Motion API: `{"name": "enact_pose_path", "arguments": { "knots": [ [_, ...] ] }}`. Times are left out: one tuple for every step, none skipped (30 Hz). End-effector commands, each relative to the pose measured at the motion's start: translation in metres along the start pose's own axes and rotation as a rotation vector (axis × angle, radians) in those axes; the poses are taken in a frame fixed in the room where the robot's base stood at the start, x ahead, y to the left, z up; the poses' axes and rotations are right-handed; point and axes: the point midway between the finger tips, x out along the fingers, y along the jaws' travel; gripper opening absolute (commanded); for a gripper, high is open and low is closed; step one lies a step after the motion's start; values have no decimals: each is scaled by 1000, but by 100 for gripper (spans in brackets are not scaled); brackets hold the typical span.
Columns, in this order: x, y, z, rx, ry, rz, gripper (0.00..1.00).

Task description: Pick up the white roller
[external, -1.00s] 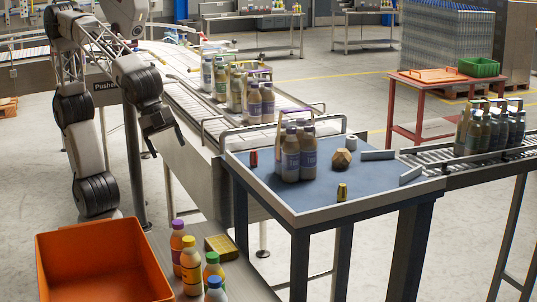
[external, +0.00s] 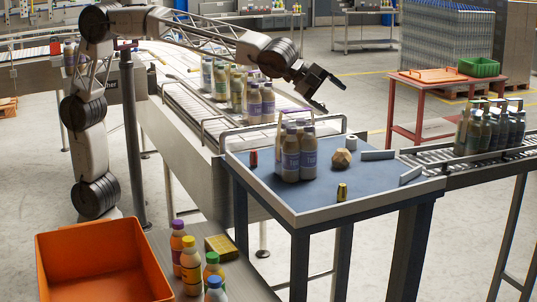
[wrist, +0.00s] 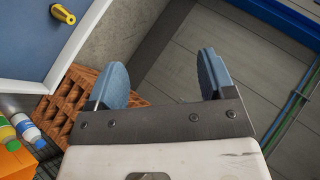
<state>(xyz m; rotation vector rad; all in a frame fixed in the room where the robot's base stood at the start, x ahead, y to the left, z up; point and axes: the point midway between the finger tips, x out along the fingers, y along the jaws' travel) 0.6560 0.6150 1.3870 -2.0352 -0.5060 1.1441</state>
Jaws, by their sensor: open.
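The white roller (external: 351,142) is a small white cylinder on the blue-topped table (external: 385,187), toward the back edge, behind a tan faceted block (external: 341,158). My gripper (external: 331,97) is open and empty, in the air above and a little left of the roller in the external view, well apart from it. In the wrist view my open gripper (wrist: 162,78) has nothing between its two blue-grey fingers. I cannot make out the roller in the wrist view.
A pack of purple-labelled bottles (external: 291,155) stands left of the roller. Grey bars (external: 378,155) lie to its right. A red can (external: 253,158) and a yellow piece (external: 342,191) stand on the table. A conveyor (external: 185,100) carries more bottles behind.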

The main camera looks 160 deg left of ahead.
Motion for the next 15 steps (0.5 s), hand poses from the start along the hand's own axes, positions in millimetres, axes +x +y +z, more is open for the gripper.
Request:
{"name": "enact_pose_path", "arguments": {
  "knots": [
    [12, -14, 12, 20, -14, -18, 76],
    [18, -21, 19, 37, -23, -27, 76],
    [26, -30, 28, 60, -34, -40, 76],
    [31, -37, 35, 79, -44, -49, 76],
    [37, -43, 42, 99, -55, -56, 76],
    [44, -50, 52, 127, -71, -64, 76],
    [49, -56, 61, 151, -86, -70, 76],
    [54, -61, 70, 178, -102, -75, 76],
    [61, -67, 82, 217, -126, -80, 76],
    [65, -71, 92, 249, -145, -82, 76],
    [69, -74, 101, 281, -165, -83, 76],
    [73, -76, 112, 322, -192, -81, 76],
    [75, -78, 120, 354, -213, -79, 76],
    [78, -79, 129, 388, -234, -76, 76],
    [80, -80, 140, 434, -265, -71, 76]
  ]
}}
